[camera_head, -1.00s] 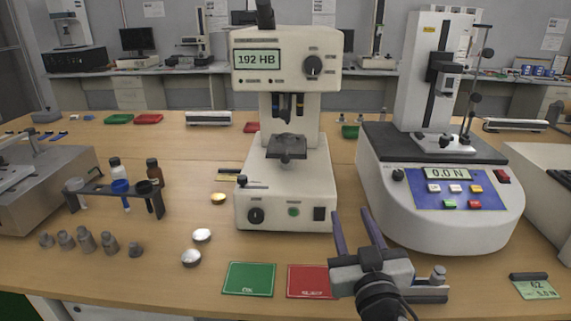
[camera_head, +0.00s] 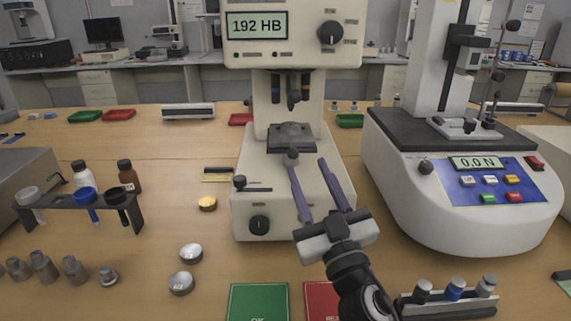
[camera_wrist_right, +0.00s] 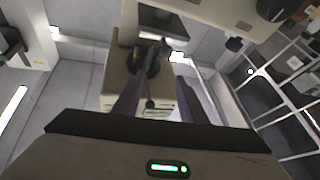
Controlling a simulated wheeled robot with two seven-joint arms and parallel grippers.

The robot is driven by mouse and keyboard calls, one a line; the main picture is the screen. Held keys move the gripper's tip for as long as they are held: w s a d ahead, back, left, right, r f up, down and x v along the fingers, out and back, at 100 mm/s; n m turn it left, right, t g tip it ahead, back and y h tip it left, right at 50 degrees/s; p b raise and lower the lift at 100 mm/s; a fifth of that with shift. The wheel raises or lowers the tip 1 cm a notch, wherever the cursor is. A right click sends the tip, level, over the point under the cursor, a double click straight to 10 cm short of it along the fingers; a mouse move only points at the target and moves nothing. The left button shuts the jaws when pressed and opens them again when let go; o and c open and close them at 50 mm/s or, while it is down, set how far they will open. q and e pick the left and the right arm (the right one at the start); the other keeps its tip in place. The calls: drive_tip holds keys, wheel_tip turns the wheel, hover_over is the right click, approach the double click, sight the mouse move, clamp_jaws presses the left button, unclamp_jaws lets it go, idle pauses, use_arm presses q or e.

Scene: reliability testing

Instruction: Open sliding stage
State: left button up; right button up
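The dark sliding stage (camera_head: 290,135) sits on the front of the cream hardness tester (camera_head: 268,200), under its lens turret (camera_head: 292,92). A small grey knob (camera_head: 291,158) sticks out at the stage's front. My right gripper (camera_head: 307,164) is open, its two purple-grey fingers pointing up towards the stage. The left fingertip is just below the knob in the head view; I cannot tell if they touch. In the right wrist view the fingers (camera_wrist_right: 157,85) are spread, with a thin rod with a ball end (camera_wrist_right: 150,103) showing between them. My left gripper is not in view.
A force tester (camera_head: 470,180) stands to the right. A tube rack (camera_head: 70,205), grey weights (camera_head: 75,268) and round discs (camera_head: 190,252) are at left. Green (camera_head: 258,303) and red (camera_head: 318,298) mats lie in front. A rack with several pegs (camera_head: 450,297) is at front right.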

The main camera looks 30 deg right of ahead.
sight(295, 158)
drive_tip(key=w, duration=0.2)
drive_tip(key=w+d, duration=0.1)
drive_tip(key=w, duration=0.2)
drive_tip(key=w+d+p, duration=0.1)
drive_tip(key=w, duration=0.2)
drive_tip(key=shift+w+d+f, duration=0.1)
drive_tip(key=shift+w+f, duration=0.05)
drive_tip(key=shift+w+d, duration=0.2)
drive_tip(key=shift+w, duration=0.35)
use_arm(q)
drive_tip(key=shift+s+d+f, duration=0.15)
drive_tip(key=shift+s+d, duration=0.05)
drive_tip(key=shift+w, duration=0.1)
use_arm(e)
clamp_jaws()
